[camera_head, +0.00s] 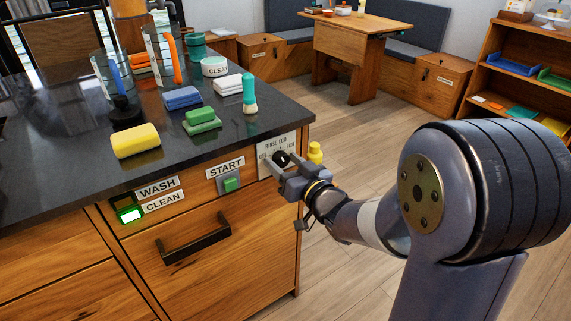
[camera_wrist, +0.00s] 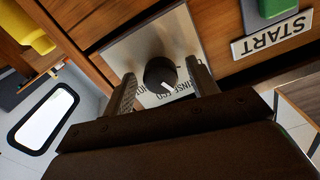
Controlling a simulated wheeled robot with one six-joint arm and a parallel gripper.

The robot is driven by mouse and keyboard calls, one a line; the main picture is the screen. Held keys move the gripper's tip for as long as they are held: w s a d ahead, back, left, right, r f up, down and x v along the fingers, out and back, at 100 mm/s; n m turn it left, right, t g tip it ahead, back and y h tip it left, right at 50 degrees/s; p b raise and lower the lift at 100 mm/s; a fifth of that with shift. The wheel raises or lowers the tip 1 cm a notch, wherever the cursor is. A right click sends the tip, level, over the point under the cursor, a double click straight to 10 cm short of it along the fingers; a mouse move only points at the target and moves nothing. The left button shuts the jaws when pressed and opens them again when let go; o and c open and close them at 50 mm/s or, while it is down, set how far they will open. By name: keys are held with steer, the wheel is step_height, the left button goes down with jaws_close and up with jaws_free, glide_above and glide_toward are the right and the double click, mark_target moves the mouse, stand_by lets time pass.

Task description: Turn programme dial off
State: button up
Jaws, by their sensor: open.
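The programme dial (camera_wrist: 160,74) is a round black knob with a white pointer line, on a pale label plate (camera_wrist: 140,52) fixed to the wooden cabinet front. In the head view the dial (camera_head: 282,159) sits below the counter's right corner, under lettering that reads RINSE, ECO and more. My gripper (camera_wrist: 160,92) is open, with one finger on each side of the dial. I cannot tell whether either finger touches it. In the head view my gripper (camera_head: 284,168) partly hides the plate's lower part.
A green START button (camera_head: 231,184) is left of the dial. WASH and CLEAN labels with a lit green lamp (camera_head: 130,214) are further left. A drawer handle (camera_head: 194,245) juts out below. A yellow bottle (camera_head: 315,153) shows just right of the plate.

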steer(key=shift+c, duration=0.5)
steer(key=c, duration=0.9)
steer(key=shift+f+n+b, duration=0.15)
steer(key=shift+n+b, duration=0.15)
steer(key=shift+b, duration=0.1)
steer(key=n+b, duration=0.3)
steer(key=shift+f, duration=0.1)
steer(key=n+b, duration=0.4)
steer(key=n, duration=0.1)
steer(key=shift+r, duration=0.2)
steer(key=shift+n, duration=0.3)
steer(key=o, duration=1)
